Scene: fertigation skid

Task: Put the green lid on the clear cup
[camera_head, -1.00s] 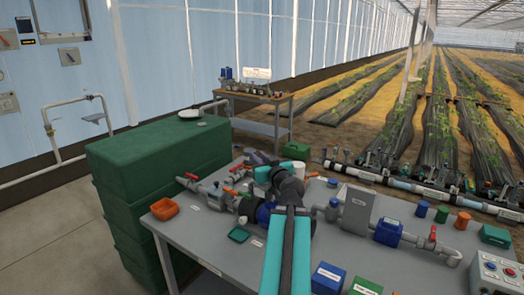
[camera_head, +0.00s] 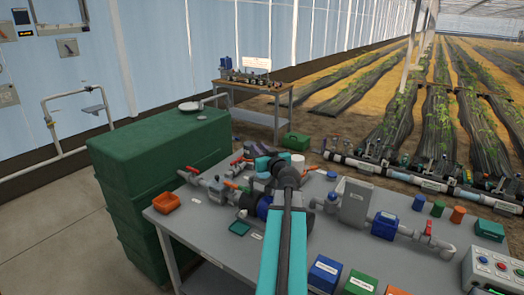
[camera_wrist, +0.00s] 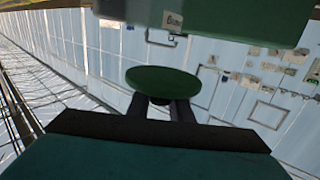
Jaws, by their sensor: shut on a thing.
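The green lid (camera_wrist: 150,82) is a round green disc, seen in the wrist view just beyond my fingers. My gripper (camera_wrist: 165,106) is shut on it at its near, lower edge. In the head view my teal and black arm reaches over the workbench.
A tall green crate stack (camera_head: 150,150) stands at left. Open floor lies front left.

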